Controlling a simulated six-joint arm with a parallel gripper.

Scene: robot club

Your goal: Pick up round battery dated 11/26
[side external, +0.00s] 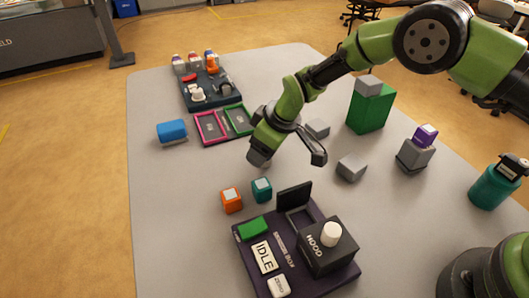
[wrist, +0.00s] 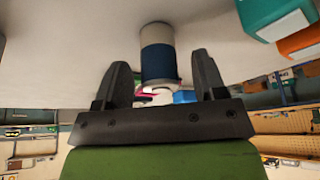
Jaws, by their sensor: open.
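A round battery (wrist: 158,62), a cylinder with a pale grey band and a dark blue band, shows in the wrist view between the two fingers of my gripper (wrist: 161,72). There is clear space on both sides of it, and no finger is seen touching it. I cannot read a date on it. In the side view my gripper (side external: 289,158) is open and low over the middle of the table; I cannot make out the round battery there. An orange block (side external: 232,204) and a teal block (side external: 262,190), both with pale tops, stand in front of my gripper.
A dark purple tester box (side external: 284,250) marked IDLE stands at the front. Grey blocks (side external: 351,168) and a green box (side external: 368,110) stand right.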

